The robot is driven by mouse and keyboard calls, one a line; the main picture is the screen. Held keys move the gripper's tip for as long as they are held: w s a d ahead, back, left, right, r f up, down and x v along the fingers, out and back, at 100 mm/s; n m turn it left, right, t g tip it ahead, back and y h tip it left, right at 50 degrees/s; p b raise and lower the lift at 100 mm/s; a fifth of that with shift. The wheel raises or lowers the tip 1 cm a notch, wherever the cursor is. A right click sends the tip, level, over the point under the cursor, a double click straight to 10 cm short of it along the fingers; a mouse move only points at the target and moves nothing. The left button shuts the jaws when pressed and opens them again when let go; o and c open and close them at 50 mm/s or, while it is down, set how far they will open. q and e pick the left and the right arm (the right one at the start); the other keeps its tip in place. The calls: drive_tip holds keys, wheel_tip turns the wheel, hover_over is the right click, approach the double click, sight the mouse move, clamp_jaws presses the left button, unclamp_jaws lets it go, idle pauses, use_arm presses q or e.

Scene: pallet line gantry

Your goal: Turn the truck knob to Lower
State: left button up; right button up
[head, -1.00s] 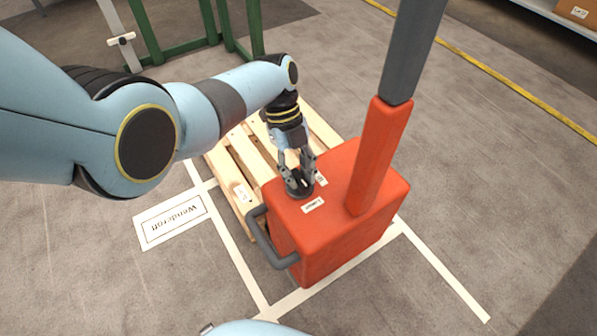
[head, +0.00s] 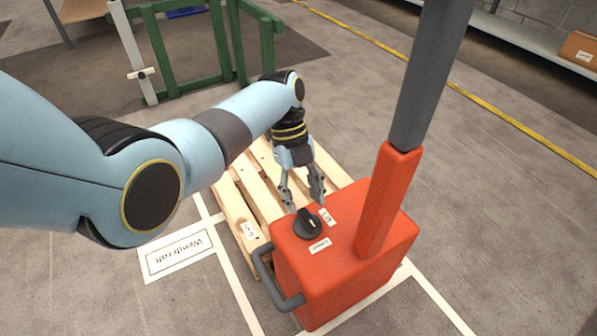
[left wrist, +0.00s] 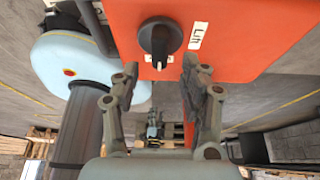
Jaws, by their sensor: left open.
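The red truck body (head: 345,275) carries a black knob (head: 308,224) on its top, with a white Lift label (head: 327,217) and a white Lower label (head: 320,246) beside it. My right gripper is not in view.
A red and grey mast (head: 390,195) rises from the truck, right of the knob. A grey handle (head: 272,280) sticks out at its left. A wooden pallet (head: 235,205) lies behind. A green frame (head: 215,45) stands at the back. Floor at the right is clear.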

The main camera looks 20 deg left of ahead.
use_arm(q)
drive_tip(key=v, duration=0.7)
drive_tip(key=shift+r, duration=0.15)
